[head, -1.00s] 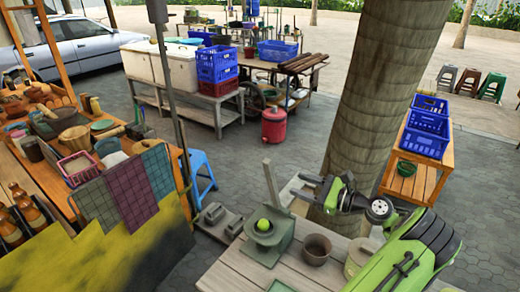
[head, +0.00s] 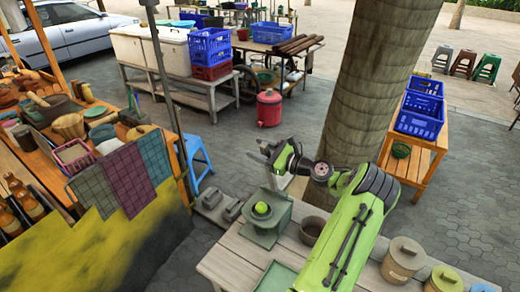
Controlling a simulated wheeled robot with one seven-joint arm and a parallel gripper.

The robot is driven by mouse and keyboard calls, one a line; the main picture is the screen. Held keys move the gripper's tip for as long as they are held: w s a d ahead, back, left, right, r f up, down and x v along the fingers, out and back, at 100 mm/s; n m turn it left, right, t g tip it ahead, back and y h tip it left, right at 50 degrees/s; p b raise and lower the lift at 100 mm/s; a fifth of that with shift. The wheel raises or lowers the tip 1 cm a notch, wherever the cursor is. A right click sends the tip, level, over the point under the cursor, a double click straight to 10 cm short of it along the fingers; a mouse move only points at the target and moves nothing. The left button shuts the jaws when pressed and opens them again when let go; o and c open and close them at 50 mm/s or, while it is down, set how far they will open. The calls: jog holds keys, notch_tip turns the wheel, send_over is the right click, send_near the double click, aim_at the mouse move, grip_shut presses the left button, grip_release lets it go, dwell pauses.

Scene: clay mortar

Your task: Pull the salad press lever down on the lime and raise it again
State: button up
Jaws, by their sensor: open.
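The green-grey salad press (head: 270,232) stands on the wooden table. The lime (head: 262,208) sits in the round dish of the press. The upright lever, plain to see earlier, is now largely hidden at my gripper, and I cannot make out whether they touch. My gripper (head: 266,152) is open, above and slightly behind the press, with its fingers pointing left at the height of the lever's upper part. My green arm reaches in from the lower right.
A brown bowl (head: 312,229) stands right of the press, partly behind my arm. Lidded pots (head: 403,260) stand at the table's right. A tree trunk (head: 375,90) rises behind the arm. A green tray (head: 275,279) lies in front of the press.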

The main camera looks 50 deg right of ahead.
grip_shut()
jog(key=shift+f, duration=0.1)
dwell(0.4)
